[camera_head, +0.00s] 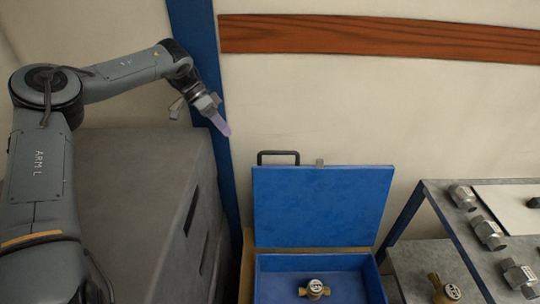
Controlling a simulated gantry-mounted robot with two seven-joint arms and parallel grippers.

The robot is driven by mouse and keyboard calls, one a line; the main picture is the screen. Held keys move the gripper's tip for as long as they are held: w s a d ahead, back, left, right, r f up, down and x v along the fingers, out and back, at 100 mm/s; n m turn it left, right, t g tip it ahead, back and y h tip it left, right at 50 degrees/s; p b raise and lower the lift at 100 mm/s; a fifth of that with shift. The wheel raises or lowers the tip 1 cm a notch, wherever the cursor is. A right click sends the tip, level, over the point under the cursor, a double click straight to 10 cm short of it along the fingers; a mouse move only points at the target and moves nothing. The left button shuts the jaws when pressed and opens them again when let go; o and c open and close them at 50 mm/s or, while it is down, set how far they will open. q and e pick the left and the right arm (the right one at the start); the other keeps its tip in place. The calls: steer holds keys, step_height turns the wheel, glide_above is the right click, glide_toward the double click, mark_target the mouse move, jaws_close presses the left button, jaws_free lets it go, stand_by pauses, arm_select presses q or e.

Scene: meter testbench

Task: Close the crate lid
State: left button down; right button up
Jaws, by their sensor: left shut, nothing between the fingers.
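A blue crate (264,283) stands at the bottom centre, cut off by the lower edge of the view. Its blue lid (320,207) is raised, standing up at the crate's back, with a black handle (278,153) on its top edge and a small grey latch piece beside it. A brass meter (314,289) lies inside the crate. My left gripper (226,130) is shut and empty, up and to the left of the lid, with its purple fingers pointing down and right. It is apart from the lid. My right gripper is out of view.
A large grey cabinet (150,190) fills the left side. A blue post (200,50) rises behind my left gripper. At the right, a bench (450,215) holds several metal fittings (490,234); another brass meter (443,289) sits lower down. The space above the crate is clear.

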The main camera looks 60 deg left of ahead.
arm_select(q)
steer(key=w+d+f+p, duration=0.3)
steer(key=d+f, duration=0.2)
steer(key=d, duration=0.4)
steer(key=shift+w+p, duration=0.25)
steer(key=shift+p, duration=0.05)
steer(key=shift+d+y, duration=0.1)
steer(key=shift+y, duration=0.2)
